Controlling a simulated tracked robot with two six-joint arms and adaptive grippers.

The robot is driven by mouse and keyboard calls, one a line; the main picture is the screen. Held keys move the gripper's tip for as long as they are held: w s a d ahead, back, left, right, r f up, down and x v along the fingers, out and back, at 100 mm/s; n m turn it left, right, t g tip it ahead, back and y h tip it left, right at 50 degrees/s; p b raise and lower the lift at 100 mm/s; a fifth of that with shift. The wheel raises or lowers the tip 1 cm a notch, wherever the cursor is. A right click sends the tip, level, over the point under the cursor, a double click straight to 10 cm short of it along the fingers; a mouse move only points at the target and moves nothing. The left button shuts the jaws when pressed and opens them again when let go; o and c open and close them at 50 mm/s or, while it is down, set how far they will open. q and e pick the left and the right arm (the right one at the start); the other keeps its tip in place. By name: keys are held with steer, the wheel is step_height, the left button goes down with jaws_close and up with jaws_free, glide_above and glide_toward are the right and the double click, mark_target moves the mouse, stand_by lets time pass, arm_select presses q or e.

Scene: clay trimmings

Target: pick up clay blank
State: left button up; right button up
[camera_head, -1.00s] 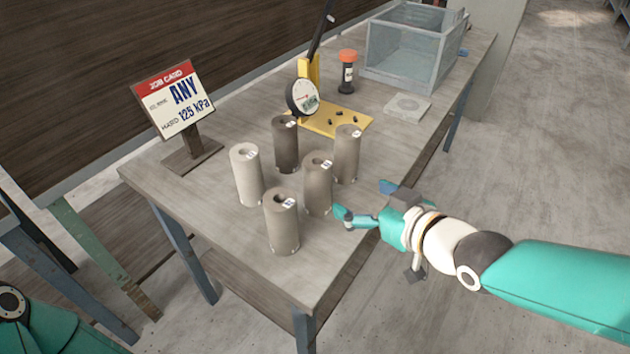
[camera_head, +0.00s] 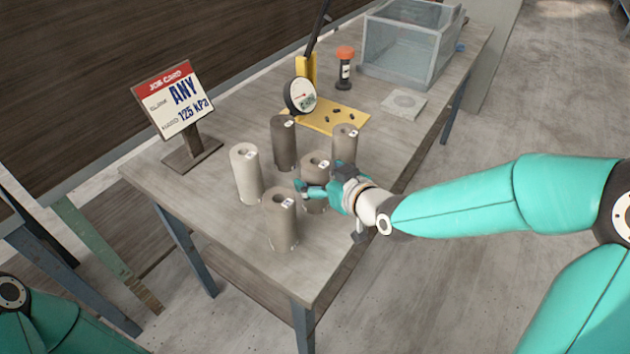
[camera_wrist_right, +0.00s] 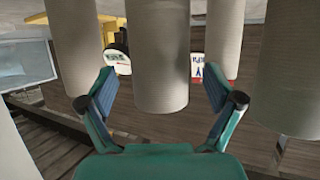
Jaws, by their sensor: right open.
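Several grey-brown clay blanks stand upright on the table. They are a pale one (camera_head: 246,177), a dark back one (camera_head: 283,146), a right back one (camera_head: 345,146), a front one (camera_head: 280,222) and a middle one (camera_head: 314,168). My right gripper (camera_head: 319,186) is open at the middle blank, with one finger in front of it. In the right wrist view, a blank (camera_wrist_right: 160,55) stands between the open fingers (camera_wrist_right: 160,88), with a gap on both sides. My left gripper is out of view.
The table (camera_head: 230,238) also carries a job card sign (camera_head: 173,95), a dial gauge (camera_head: 300,95) on a yellow plate (camera_head: 352,120), an orange-capped bottle (camera_head: 345,72), a pale square slab (camera_head: 404,103) and a clear bin (camera_head: 405,50). Neighbouring blanks stand close to my right gripper.

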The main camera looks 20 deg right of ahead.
steer(key=shift+x, duration=1.15)
jaws_close()
steer(key=shift+r, duration=0.15)
